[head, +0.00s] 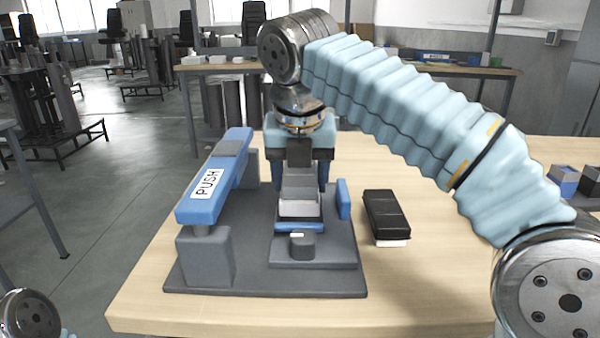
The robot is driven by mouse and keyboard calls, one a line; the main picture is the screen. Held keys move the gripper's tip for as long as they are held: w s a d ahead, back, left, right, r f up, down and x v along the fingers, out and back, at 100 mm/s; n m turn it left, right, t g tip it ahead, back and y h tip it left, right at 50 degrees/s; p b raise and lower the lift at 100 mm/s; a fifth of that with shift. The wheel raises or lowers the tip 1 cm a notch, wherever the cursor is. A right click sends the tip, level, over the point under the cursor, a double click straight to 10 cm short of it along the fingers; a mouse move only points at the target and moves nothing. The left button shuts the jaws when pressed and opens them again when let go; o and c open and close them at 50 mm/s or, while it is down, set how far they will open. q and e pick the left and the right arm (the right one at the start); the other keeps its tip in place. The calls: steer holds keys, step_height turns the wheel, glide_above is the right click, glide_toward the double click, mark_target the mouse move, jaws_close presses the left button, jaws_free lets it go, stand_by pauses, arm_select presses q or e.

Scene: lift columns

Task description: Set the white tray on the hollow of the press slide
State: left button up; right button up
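The white tray (299,208) is in the middle of the head view, at the slide of the press (258,277). Grey blocky parts rise behind and above it. A blue strip (299,227) shows just below its front edge. I cannot tell whether the tray rests in the hollow or hangs slightly above it; the hollow is hidden. My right gripper (301,178) points down over the tray, with one finger at each side. I cannot see whether the fingers touch it. My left gripper is out of view; only part of the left arm shows at the lower left.
A blue lever marked PUSH (207,183) stands left of the slide. A blue upright plate (343,199) is right of it. A black case (386,214) lies on the wooden table (420,285) to the right. Small blocks (565,181) sit at the far right. The front right of the table is clear.

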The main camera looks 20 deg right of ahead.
steer(key=shift+p, duration=0.3)
stand_by(0.4)
steer(key=shift+f, duration=0.75)
stand_by(1.3)
steer(key=o, duration=1.6)
step_height(320, 180, up, 3)
steer(key=shift+f+p, duration=0.15)
steer(key=shift+p, duration=1.05)
steer(key=shift+r, duration=2.15)
